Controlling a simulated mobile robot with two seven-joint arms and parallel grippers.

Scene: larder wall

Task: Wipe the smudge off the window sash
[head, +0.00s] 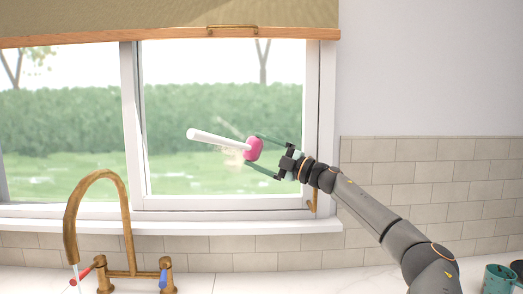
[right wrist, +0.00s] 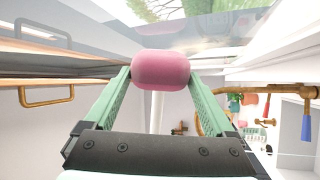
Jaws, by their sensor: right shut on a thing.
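The right-hand window sash (head: 225,204) is white-framed, with hedge and grass behind its glass. A faint yellowish-brown smudge (head: 232,155) shows on the glass, partly hidden behind the wiper. My right gripper (head: 257,150) is shut on the pink head of a wiper (head: 254,149) with a long white handle (head: 215,139). The handle points left, across the pane. In the right wrist view the pink head (right wrist: 160,70) sits between the two green fingers, close to the glass. I cannot tell whether it touches the pane. My left gripper is out of view.
A rolled blind (head: 170,18) with a brass pull hangs above. A brass tap (head: 128,230) with red and blue levers stands at the lower left. Teal cups (head: 499,279) stand at the lower right. A brass catch (head: 312,201) is on the frame's lower right.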

